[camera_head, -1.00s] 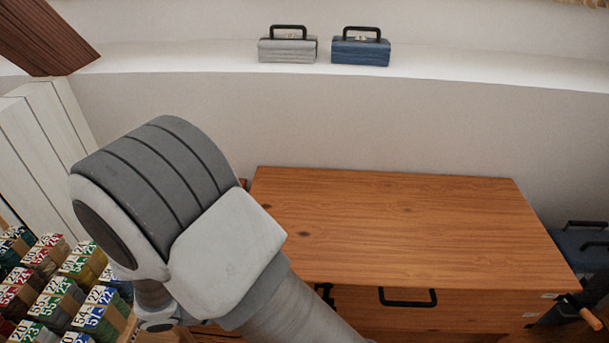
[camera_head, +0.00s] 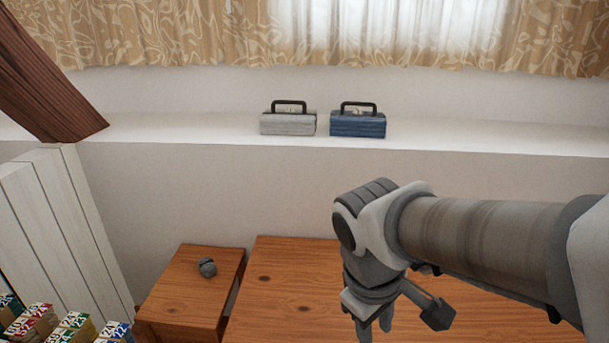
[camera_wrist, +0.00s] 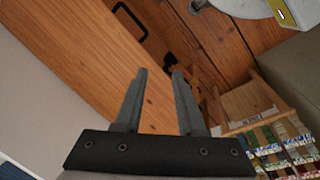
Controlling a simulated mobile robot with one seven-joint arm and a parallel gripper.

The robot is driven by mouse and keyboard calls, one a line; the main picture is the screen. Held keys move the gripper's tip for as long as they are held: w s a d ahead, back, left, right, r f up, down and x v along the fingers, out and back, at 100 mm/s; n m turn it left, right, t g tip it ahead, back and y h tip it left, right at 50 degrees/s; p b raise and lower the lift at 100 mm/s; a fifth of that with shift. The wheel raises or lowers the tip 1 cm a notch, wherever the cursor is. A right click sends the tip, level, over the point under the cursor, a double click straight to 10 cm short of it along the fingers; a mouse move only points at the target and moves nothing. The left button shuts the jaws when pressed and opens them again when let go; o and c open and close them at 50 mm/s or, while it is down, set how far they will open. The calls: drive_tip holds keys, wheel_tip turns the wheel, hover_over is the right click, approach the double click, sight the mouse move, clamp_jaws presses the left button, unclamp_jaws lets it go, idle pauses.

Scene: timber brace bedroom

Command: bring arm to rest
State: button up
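My arm (camera_head: 480,235) reaches in from the right edge of the head view and bends downward at its end. My gripper (camera_head: 372,328) hangs over the wooden desk (camera_head: 270,290), its fingers pointing down and partly cut off by the bottom edge. In the wrist view my gripper (camera_wrist: 158,72) has its two fingers apart with nothing between them. The desk top (camera_wrist: 75,50) and a black handle (camera_wrist: 130,20) show beyond the fingers there. How high the gripper is above the desk is hard to tell.
A small wooden stand (camera_head: 190,290) with a round grey object (camera_head: 207,267) is left of the desk. A grey box (camera_head: 288,123) and a blue box (camera_head: 358,123) sit on the ledge behind. Numbered blocks (camera_head: 70,330) are at lower left. A slanted timber brace (camera_head: 45,80) is upper left.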

drive_tip(key=s+d+r+m+t+y+p, duration=0.1)
drive_tip(key=s+d+r+m+t, duration=0.1)
drive_tip(key=r+m, duration=0.15)
drive_tip(key=s+d+r+m+t+y, duration=0.1)
drive_tip(key=s+d+r+m+t, duration=0.1)
drive_tip(key=r+m, duration=0.15)
wheel_tip(320, 180, up, 22)
drive_tip(key=p, duration=2.2)
drive_tip(key=shift+w+m, duration=0.2)
drive_tip(key=shift+m, duration=0.1)
drive_tip(key=shift+a, duration=0.1)
